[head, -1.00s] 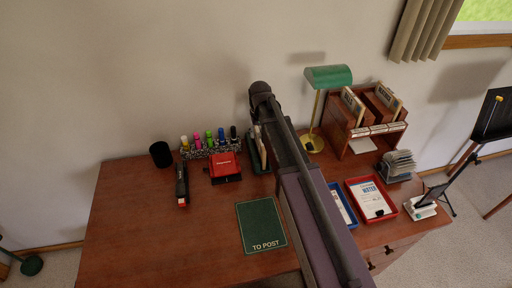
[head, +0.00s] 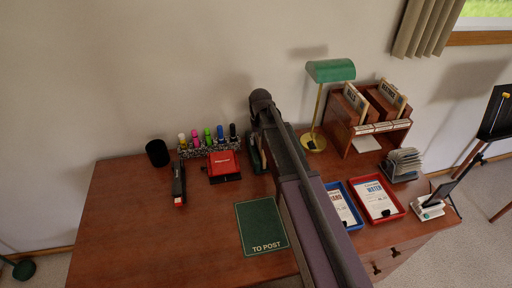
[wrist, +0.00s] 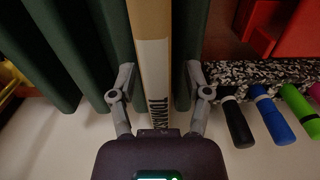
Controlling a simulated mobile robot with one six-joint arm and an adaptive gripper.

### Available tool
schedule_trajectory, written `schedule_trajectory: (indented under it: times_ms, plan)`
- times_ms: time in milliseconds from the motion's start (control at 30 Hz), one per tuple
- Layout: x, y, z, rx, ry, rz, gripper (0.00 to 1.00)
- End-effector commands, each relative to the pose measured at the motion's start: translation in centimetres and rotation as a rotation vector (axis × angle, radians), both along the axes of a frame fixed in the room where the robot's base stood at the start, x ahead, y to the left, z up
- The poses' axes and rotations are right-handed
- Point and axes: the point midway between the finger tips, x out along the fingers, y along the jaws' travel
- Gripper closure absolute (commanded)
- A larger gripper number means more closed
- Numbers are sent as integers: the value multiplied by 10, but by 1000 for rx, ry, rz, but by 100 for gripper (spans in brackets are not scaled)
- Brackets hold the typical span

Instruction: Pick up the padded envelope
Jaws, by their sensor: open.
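A tan padded envelope (wrist: 153,35) with a white label and partly hidden black lettering stands on edge in a green slotted rack (head: 254,157). In the wrist view, dark green dividers (wrist: 65,45) rise on both sides of it. My gripper (wrist: 161,80) is open, with one finger on each side of the envelope. The fingertips are close to the dividers, and I cannot tell whether they touch anything. In the head view my arm hides the gripper and most of the rack. A green mat (head: 261,222) marked TO POST lies at the front of the desk.
A speckled holder with several markers (head: 208,150) and a red hole punch (head: 223,165) stand left of the rack. A green lamp (head: 330,71), a wooden file box (head: 376,137) and a red tray (head: 401,206) are to the right. The desk's left front is clear.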

Motion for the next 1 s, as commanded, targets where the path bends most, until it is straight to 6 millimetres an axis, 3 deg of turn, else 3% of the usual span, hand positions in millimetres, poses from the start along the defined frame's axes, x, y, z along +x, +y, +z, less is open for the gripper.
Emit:
schedule_trajectory:
  times_ms: [500, 567, 700, 733, 1000]
  plan:
    - [0, 0, 0, 0, 0, 0, 37]
    - [0, 0, 0, 0, 0, 0, 52]
    - [0, 0, 0, 0, 0, 0, 94]
    - [0, 0, 0, 0, 0, 0, 100]
    - [0, 0, 0, 0, 0, 0, 100]
